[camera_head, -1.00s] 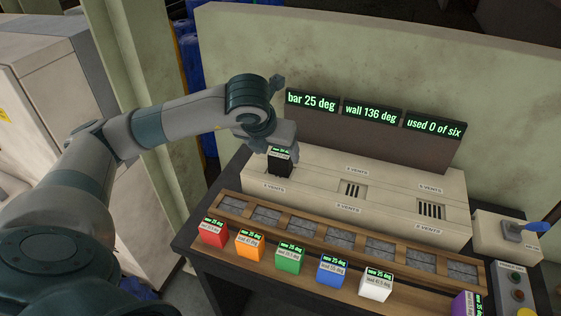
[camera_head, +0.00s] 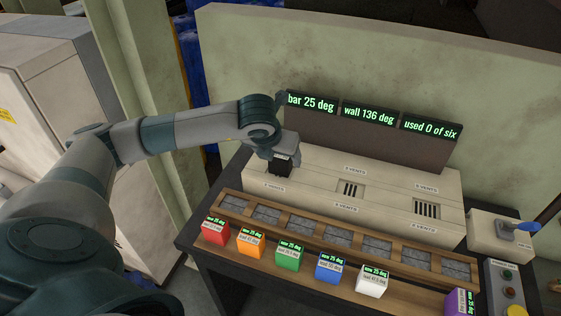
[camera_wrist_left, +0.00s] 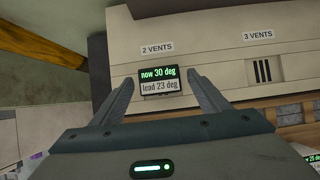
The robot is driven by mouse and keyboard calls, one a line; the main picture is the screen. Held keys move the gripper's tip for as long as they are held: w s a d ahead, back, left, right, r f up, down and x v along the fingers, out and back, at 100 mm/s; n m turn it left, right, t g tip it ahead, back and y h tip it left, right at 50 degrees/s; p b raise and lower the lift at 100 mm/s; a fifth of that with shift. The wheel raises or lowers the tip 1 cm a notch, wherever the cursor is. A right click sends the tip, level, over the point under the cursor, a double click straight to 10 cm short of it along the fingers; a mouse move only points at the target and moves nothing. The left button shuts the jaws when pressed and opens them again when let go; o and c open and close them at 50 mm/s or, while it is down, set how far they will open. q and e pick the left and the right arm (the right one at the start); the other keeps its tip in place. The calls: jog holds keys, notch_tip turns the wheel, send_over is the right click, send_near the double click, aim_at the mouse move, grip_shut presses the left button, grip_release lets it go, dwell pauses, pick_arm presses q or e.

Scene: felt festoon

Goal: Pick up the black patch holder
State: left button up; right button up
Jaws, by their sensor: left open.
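The black patch holder (camera_head: 280,168) stands on the cream vent box (camera_head: 310,188) at its left end, by the "2 VENTS" label. In the left wrist view the holder (camera_wrist_left: 161,82) shows a small display reading "now 30 deg" above a "load 23 deg" label. My left gripper (camera_head: 282,160) is at the holder. In the left wrist view its two fingers (camera_wrist_left: 161,90) are open, one on each side of the holder, with a gap showing on both sides. The gripper partly hides the holder in the head view. My right gripper is not in view.
Red (camera_head: 215,231), orange (camera_head: 250,243), green (camera_head: 289,256), blue (camera_head: 330,268), white (camera_head: 372,282) and purple (camera_head: 460,303) holders line the table's front. A wooden rack (camera_head: 290,222) lies behind them. Displays (camera_head: 368,114) stand behind the box.

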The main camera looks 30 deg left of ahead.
pick_arm(q)
jog(key=shift+c, duration=0.4)
jog(key=c, duration=1.2)
jog(key=shift+r, duration=0.2)
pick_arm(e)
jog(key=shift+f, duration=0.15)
